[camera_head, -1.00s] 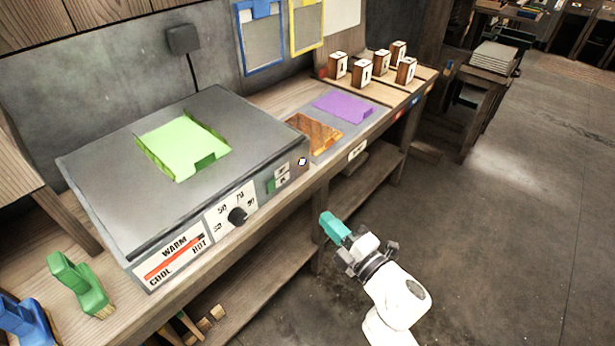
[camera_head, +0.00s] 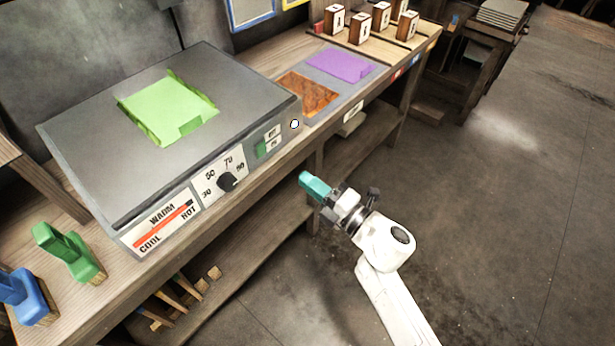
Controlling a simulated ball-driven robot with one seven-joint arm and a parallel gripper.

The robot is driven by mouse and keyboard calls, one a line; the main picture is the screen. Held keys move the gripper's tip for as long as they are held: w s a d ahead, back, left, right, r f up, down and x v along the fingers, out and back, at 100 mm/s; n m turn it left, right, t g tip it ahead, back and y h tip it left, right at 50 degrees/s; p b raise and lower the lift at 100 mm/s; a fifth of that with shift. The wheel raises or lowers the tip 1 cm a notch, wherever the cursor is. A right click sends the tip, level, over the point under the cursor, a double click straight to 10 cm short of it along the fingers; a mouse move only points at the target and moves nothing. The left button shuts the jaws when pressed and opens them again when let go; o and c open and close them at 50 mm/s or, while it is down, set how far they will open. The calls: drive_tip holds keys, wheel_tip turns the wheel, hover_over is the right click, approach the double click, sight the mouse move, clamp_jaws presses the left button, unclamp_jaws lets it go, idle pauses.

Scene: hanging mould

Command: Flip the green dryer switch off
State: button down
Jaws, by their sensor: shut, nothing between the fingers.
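The green dryer switch (camera_head: 261,149) is a small green rocker on the front panel of the grey dryer (camera_head: 98,122), near its right end. My gripper (camera_head: 304,181) has teal fingertips and is shut and empty. It is in front of the bench edge, to the right of and lower than the switch in the picture, apart from it. Whether the switch is on or off is too small to tell.
A black knob (camera_head: 228,182) and a warm-cool gauge (camera_head: 163,224) are on the same panel. A green sheet (camera_head: 165,104) lies on the dryer. Green (camera_head: 70,252) and blue (camera_head: 27,296) brush-like tools stand at left. The floor at right is clear.

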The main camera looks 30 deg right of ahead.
sight(263, 145)
drive_tip(key=x, duration=1.1)
drive_tip(key=shift+w, duration=0.2)
drive_tip(key=shift+w+a+r, duration=0.15)
drive_tip(key=shift+r, duration=0.1)
